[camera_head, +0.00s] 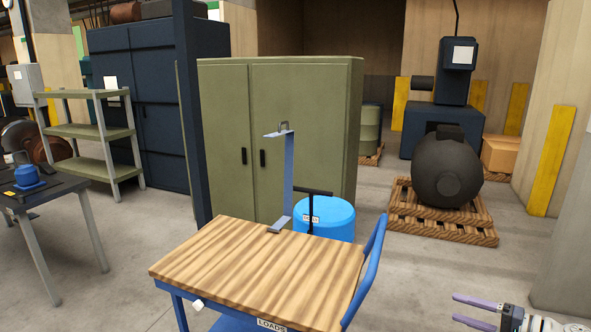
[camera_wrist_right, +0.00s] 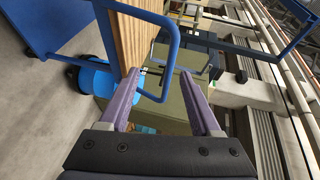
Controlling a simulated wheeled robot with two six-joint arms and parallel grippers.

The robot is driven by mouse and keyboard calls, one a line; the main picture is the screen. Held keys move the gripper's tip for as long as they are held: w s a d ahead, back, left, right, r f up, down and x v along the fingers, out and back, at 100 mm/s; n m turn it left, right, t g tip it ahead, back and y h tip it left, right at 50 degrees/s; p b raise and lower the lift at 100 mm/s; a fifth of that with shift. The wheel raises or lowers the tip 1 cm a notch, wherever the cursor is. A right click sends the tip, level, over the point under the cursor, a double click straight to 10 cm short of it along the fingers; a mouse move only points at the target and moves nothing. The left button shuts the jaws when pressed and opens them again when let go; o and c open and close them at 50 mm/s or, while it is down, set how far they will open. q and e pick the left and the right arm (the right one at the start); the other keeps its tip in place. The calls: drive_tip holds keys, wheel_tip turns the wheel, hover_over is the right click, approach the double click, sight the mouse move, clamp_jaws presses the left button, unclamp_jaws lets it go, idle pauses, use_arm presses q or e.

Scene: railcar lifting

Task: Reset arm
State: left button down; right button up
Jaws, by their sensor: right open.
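My right gripper (camera_head: 474,310) is at the lower right of the head view, with its two purple fingers spread and nothing between them. In the right wrist view its fingers (camera_wrist_right: 166,100) are also apart and empty. It is to the right of the wooden-topped cart (camera_head: 255,262) and clear of it. The cart's blue handle (camera_head: 370,265) rises on its right side; in the wrist view the blue handle (camera_wrist_right: 172,50) passes behind the left finger. My left gripper does not show in either view.
A blue bracket stand (camera_head: 288,165) with a hook stands at the cart's back edge. A blue tub (camera_head: 325,216) and green cabinet (camera_head: 280,135) are behind. A dark tank (camera_head: 447,168) lies on a pallet (camera_head: 400,215). Bare floor lies between cart and pallet.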

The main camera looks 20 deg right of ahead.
drive_tip(key=w+a+f+n+g+p, duration=0.1)
drive_tip(key=w+a+f+n+g, duration=0.2)
drive_tip(key=a, duration=0.6)
drive_tip(key=w+a+f+n+g+y+p, duration=0.1)
drive_tip(key=w+a+f+g+p, duration=0.1)
drive_tip(key=w+a+g, duration=0.5)
drive_tip(key=w+a+f+n+p, duration=0.1)
drive_tip(key=w+a+f+n, duration=0.15)
drive_tip(key=a, duration=0.85)
use_arm(q)
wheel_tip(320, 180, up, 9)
drive_tip(key=p, duration=0.5)
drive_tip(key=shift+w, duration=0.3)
use_arm(e)
drive_tip(key=s+a+n+g+h, duration=0.2)
drive_tip(key=s+a+n+h, duration=0.1)
drive_tip(key=a, duration=0.9)
drive_tip(key=s+a+f+n+g+h, duration=0.1)
drive_tip(key=a+n+h, duration=0.5)
drive_tip(key=a, duration=0.7)
drive_tip(key=shift+s+g, duration=0.7)
drive_tip(key=shift+s, duration=0.25)
